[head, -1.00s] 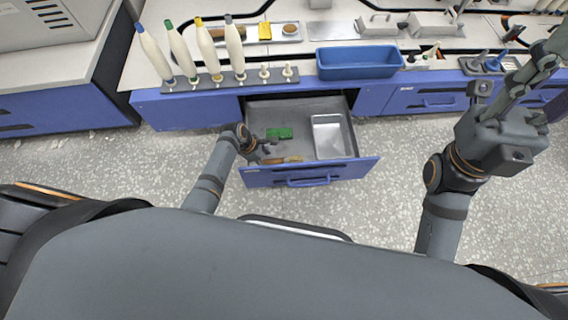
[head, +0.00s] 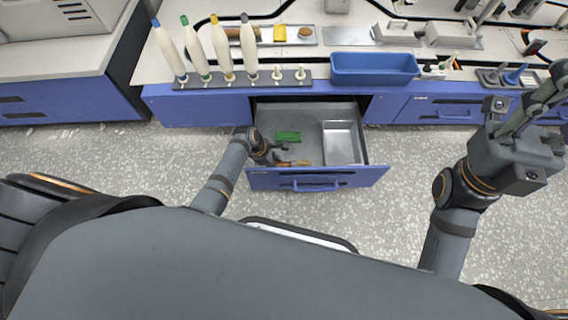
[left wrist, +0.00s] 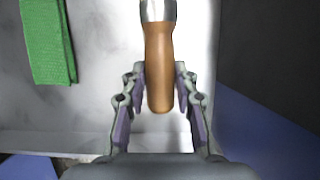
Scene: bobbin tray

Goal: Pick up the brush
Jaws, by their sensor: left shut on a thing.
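The brush (head: 296,163) has a wooden handle and lies near the front wall of the open drawer (head: 375,176). In the left wrist view, its tan handle (left wrist: 159,62) stands between my left fingers, with a metal collar at the top edge; its bristles are out of that view. My left gripper (head: 276,160) reaches into the drawer's left part and is shut on the handle. The left gripper's fingertips (left wrist: 160,82) flank the handle on both sides. My right gripper (head: 548,100) is raised at the right edge, its fingers apart and empty.
A green cloth-like item (head: 288,136) and a metal tray (head: 341,143) lie in the drawer. Above it, the bench holds a blue bin (head: 374,70) and a rack (head: 243,82) with several tall bobbins. The floor in front is clear.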

